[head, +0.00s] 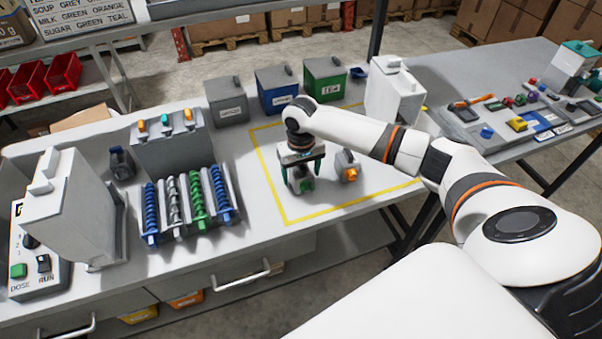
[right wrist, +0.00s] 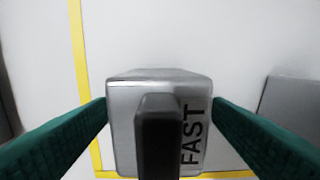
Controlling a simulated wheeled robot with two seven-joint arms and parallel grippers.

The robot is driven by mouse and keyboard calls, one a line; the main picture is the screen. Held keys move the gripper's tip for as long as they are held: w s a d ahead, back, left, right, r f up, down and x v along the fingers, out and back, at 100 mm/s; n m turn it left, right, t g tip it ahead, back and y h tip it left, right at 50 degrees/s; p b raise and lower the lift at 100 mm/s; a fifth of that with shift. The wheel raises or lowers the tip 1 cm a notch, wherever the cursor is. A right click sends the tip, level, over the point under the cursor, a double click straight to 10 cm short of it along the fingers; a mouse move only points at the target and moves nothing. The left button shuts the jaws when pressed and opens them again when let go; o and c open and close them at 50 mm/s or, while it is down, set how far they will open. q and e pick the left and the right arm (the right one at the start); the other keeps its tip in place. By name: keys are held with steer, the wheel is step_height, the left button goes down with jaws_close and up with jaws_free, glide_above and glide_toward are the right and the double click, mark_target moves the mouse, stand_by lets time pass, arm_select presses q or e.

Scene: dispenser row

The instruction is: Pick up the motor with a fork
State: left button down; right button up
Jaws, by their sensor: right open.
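A small grey motor-like block (head: 302,184) with a green part low on its front stands inside the yellow outline, under my right gripper. In the right wrist view the block (right wrist: 124,125) has "FAST" on its top and a dark upright handle. My right gripper (head: 301,166) is open, its green fingers on either side of the block. I cannot tell whether they touch it. A second grey block (head: 346,160) with an orange part stands just to the right. I cannot make out a fork on either. My left gripper is not in view.
A rack of blue, grey and green spirals (head: 188,206) stands left of the yellow outline (head: 268,178). Grey, blue and green bins (head: 324,78) line the back. A white dispenser (head: 66,215) is at left. The right part of the outlined area is mostly clear.

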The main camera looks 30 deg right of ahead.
steer(key=shift+f, duration=0.7)
steer(key=shift+r, duration=0.1)
steer(key=c, duration=1.3)
